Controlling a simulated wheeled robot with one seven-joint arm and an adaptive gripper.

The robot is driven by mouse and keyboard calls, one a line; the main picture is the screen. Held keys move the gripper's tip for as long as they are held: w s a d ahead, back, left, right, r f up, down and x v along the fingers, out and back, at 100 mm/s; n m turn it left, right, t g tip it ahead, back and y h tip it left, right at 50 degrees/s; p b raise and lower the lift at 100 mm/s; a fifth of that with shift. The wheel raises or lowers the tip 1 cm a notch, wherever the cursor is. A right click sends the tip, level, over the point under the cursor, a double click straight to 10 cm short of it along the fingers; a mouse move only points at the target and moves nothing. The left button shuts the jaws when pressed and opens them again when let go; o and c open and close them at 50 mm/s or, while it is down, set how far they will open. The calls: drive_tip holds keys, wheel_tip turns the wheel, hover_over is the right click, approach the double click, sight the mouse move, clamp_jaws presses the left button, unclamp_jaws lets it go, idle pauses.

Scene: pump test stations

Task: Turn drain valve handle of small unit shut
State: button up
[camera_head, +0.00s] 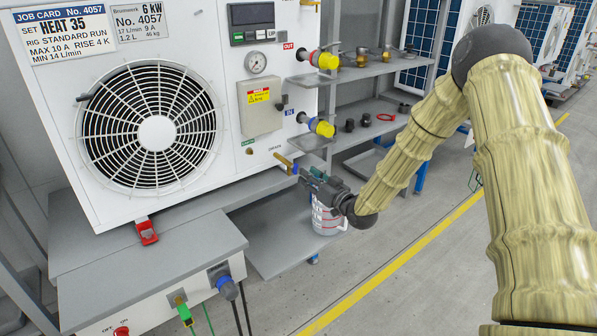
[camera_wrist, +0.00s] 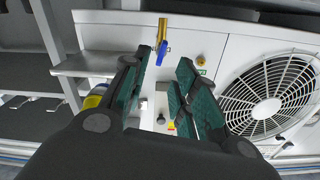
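The small unit is a white heat pump (camera_head: 235,90) with a round fan grille. Its drain valve (camera_head: 284,162) is a brass spout low on the right, marked with a DRAIN label. The blue valve handle (camera_head: 295,169) is small there. In the wrist view the brass valve (camera_wrist: 162,28) is at the top and the blue handle (camera_wrist: 162,52) extends from it, roughly in line with the spout. My gripper (camera_head: 312,178) is beside the handle. Its fingers (camera_wrist: 165,60) are open, with the handle showing between the tips. Whether they touch it is unclear.
A white bucket (camera_head: 327,217) stands on the lower shelf below my gripper. Shelves (camera_head: 375,125) with fittings are behind.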

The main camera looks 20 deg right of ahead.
sight(295, 169)
drive_tip(key=x, duration=0.6)
drive_tip(key=shift+w, duration=0.15)
clamp_jaws()
